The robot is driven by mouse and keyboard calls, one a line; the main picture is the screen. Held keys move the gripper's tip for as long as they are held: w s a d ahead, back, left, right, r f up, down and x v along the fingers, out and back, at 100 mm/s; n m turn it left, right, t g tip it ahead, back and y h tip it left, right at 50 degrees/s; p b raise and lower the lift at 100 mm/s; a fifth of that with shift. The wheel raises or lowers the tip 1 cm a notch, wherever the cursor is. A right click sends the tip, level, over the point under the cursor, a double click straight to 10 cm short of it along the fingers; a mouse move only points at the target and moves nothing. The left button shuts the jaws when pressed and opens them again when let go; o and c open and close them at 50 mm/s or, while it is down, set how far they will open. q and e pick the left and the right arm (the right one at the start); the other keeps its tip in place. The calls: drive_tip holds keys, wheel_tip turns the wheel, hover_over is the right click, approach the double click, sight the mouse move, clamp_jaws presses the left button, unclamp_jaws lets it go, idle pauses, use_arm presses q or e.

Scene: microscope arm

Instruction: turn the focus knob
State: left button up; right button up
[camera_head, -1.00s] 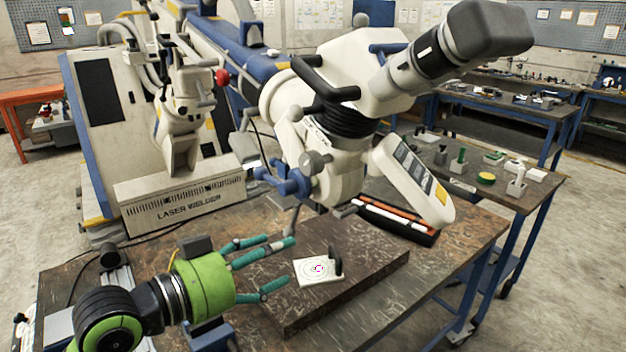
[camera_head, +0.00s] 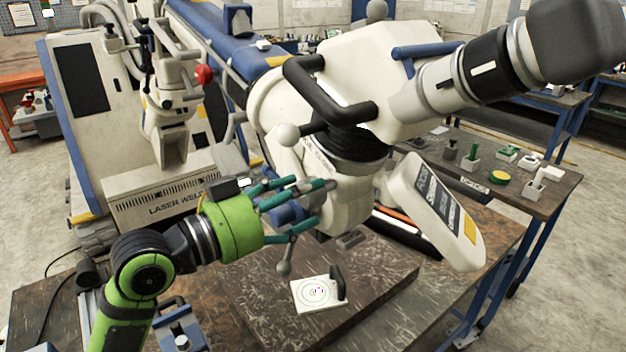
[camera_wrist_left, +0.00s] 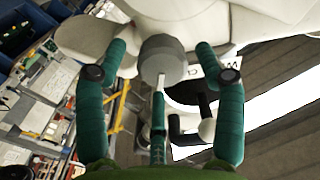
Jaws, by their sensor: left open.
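The microscope head (camera_head: 335,85) is a large white body with a black bellows and a dark eyepiece, on a blue arm. My left gripper (camera_head: 318,203), green with teal fingers, is at the lower left side of the head, fingers pointing right. It is open. In the left wrist view a grey round focus knob (camera_wrist_left: 162,60) on the white body lies between the tips of my left gripper (camera_wrist_left: 161,50), with a third finger below. Contact cannot be told. In the head view my fingers largely hide the knob. My right gripper is not in view.
A dark slab on the table holds a small white target plate (camera_head: 318,293) with a black handle. A white control panel (camera_head: 433,212) hangs right of the head. A ball-ended lever (camera_head: 289,135) sticks out above my fingers. The laser welder box (camera_head: 160,195) stands at left.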

use_arm(q)
drive_tip(key=shift+p+x, duration=0.3)
drive_tip(key=shift+x, duration=0.9)
drive_tip(key=shift+w+d+f, duration=0.1)
drive_tip(key=shift+w+d, duration=0.05)
drive_tip(key=shift+w, duration=0.15)
drive_tip(key=c, duration=1.1)
drive_tip(key=shift+c, duration=0.3)
drive_tip(key=shift+f+m+b, duration=0.1)
drive_tip(key=shift+m+b, duration=0.65)
drive_tip(key=shift+m, duration=0.05)
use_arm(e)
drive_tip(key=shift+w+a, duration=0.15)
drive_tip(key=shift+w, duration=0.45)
